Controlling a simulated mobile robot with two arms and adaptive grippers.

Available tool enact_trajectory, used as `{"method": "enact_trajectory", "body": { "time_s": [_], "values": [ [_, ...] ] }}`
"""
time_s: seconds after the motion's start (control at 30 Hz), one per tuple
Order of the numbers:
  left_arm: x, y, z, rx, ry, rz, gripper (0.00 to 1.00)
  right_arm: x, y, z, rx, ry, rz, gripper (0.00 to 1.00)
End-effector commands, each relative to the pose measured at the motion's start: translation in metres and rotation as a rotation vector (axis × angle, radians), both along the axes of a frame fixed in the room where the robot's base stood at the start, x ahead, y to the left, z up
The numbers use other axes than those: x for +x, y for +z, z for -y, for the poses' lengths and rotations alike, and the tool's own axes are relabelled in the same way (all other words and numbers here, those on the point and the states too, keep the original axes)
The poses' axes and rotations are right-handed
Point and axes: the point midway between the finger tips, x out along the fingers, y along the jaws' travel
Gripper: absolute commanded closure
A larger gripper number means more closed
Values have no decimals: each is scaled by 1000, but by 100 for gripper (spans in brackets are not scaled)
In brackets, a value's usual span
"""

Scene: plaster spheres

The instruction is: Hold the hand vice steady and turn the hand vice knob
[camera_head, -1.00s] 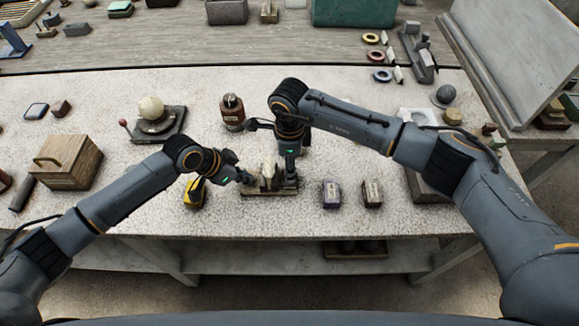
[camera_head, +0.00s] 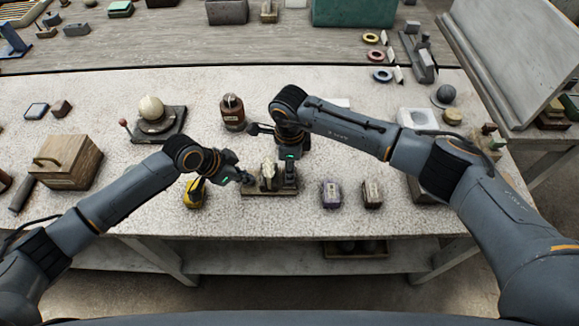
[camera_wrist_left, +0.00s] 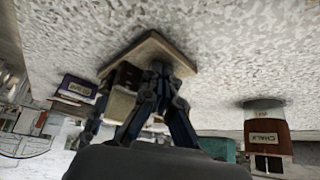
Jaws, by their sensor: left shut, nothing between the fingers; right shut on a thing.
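The hand vice (camera_head: 268,175) stands on a wooden base (camera_head: 262,193) near the table's front edge. It has a pale upright part, and its knob cannot be made out clearly. My left gripper (camera_head: 245,179) is shut and empty, low at the vice's left side. In the left wrist view its fingers (camera_wrist_left: 160,72) show close together in front of the base (camera_wrist_left: 185,62), with a beige block (camera_wrist_left: 118,104) behind them. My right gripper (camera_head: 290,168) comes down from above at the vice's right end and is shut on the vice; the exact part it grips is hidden.
A yellow object (camera_head: 194,193) lies just left of the vice. A purple box (camera_head: 330,193) and a brown box (camera_head: 372,193) stand to its right. A red-brown jar (camera_head: 232,112) is behind; it is labelled chalk in the left wrist view (camera_wrist_left: 266,132). The table's front edge is close.

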Motion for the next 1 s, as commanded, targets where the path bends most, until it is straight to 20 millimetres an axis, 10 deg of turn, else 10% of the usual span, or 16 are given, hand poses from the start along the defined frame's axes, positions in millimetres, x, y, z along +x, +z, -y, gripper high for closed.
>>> {"method": "enact_trajectory", "body": {
  "time_s": [1.0],
  "values": [
    [-1,-1,0,1,-1,-2,100,0,0,0,2,-614,0,100]
  ]
}}
